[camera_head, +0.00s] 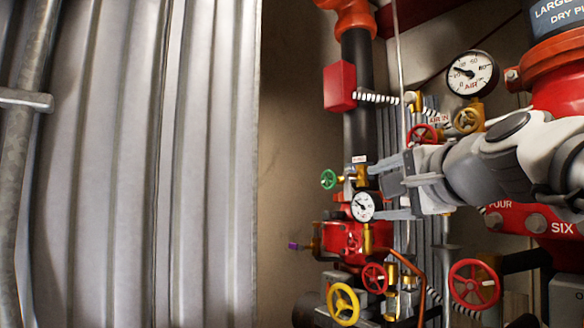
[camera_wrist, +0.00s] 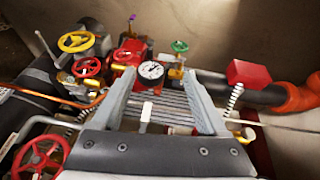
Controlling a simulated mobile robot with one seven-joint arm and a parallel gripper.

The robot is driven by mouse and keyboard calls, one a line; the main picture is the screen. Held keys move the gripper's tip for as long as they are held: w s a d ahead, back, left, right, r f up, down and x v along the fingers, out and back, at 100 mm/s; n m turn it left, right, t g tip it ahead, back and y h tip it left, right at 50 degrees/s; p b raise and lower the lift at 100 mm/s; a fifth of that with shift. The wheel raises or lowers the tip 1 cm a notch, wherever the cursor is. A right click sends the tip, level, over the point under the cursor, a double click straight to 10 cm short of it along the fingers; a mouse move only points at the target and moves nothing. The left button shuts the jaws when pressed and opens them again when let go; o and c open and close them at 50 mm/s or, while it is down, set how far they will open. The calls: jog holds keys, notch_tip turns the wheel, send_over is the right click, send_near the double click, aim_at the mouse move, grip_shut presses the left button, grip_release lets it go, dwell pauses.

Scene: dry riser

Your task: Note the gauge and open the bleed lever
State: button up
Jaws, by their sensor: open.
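A small white gauge (camera_head: 363,206) sits on red and brass fittings; it also shows in the wrist view (camera_wrist: 151,73), its reading too small to tell. A larger gauge marked AIR (camera_head: 472,73) stands upper right, its needle pointing left. A small purple-ended lever (camera_head: 295,246) sticks out left of the red valve body; its purple tip shows at the top of the wrist view (camera_wrist: 132,17). I cannot tell which part is the bleed lever. My gripper (camera_head: 373,192) is open and empty; in the wrist view its fingers (camera_wrist: 162,86) frame the small gauge, which lies beyond them.
Green (camera_head: 328,180), yellow (camera_head: 343,304) and red (camera_head: 475,284) handwheels crowd around the fittings. A red box (camera_head: 340,86) is fixed by the black vertical pipe. A corrugated metal wall (camera_head: 140,160) fills the left. The space before the tan wall (camera_head: 290,130) is clear.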

aim_at(350, 194)
jog(key=shift+m+t, duration=0.3)
jog(key=shift+t, duration=0.1)
jog(key=p+x, duration=0.1)
jog(key=x, duration=0.4)
jog(key=d+p+x, duration=0.1)
jog(key=p+x, duration=0.1)
jog(key=x, duration=0.4)
jog(key=d+p+x, duration=0.1)
jog(key=x, duration=0.4)
jog(key=shift+w+a+r, duration=0.1)
jog(key=shift+w+r, duration=0.25)
jog(key=shift+w, duration=0.1)
grip_shut()
jog(key=shift+f+b, duration=0.25)
jog(key=shift+b, duration=0.55)
jog(key=shift+r+t+b, duration=0.2)
jog(key=shift+t+b, duration=0.1)
jog(key=shift+b, duration=0.1)
